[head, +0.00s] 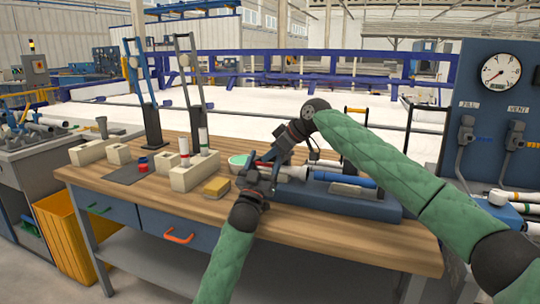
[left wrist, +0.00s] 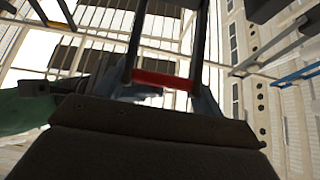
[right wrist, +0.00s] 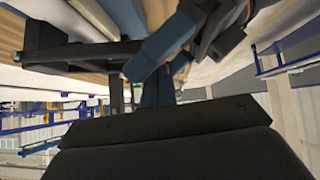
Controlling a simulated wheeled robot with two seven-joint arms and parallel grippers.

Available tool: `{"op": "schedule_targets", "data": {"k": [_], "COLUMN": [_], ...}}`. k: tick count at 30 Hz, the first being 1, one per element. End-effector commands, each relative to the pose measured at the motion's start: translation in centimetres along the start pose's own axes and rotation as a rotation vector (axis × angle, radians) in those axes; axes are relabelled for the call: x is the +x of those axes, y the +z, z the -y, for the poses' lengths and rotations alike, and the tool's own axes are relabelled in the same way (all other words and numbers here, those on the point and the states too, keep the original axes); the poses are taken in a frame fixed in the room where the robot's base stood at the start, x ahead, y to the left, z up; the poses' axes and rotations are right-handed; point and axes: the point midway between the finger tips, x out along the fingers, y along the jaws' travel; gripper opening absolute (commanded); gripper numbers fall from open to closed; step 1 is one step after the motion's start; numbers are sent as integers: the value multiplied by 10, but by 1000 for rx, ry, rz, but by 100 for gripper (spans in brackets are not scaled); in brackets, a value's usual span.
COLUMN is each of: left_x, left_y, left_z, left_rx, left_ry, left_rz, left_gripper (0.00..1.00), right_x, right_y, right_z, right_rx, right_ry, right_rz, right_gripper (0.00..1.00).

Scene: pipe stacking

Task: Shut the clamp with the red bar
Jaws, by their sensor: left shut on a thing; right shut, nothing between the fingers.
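The clamp's red bar (left wrist: 165,80) spans two dark side rails in the left wrist view, between the fingers of my left gripper. My left gripper (head: 262,174) is shut on it, beside the left end of the blue bench fixture (head: 345,201). My right gripper (head: 268,158) is shut and empty, very close to the left one. In the right wrist view its blue-grey fingers (right wrist: 158,62) are near a dark frame. In the head view the grippers hide the red bar, so the clamp's angle is hard to tell.
A white pipe (head: 293,171) and a blue pipe (head: 345,178) lie at the fixture. A yellow-handled dark frame (head: 355,110) stands behind my right arm. A yellow sponge (head: 217,187), green bowl (head: 238,160) and cream blocks (head: 194,172) are to the left. The table's front right is clear.

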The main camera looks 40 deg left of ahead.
Motion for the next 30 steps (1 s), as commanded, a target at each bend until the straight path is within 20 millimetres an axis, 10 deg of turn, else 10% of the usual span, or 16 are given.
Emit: {"op": "schedule_targets", "data": {"k": [18,19,20,30], "left_x": [2,2,2,1], "left_y": [-7,-8,-8,-7], "left_z": [0,0,0,0], "left_rx": [1,0,0,0], "left_ry": [2,2,2,1], "left_rz": [-14,-15,-15,-12], "left_gripper": [27,72,78,82], "right_x": [19,19,19,16], "right_y": [19,19,19,19], "right_z": [5,4,4,2], "right_rx": [-35,-35,-35,-34], "right_ry": [33,33,33,38], "right_rz": [8,8,9,7], "right_gripper": [0,0,0,0]}}
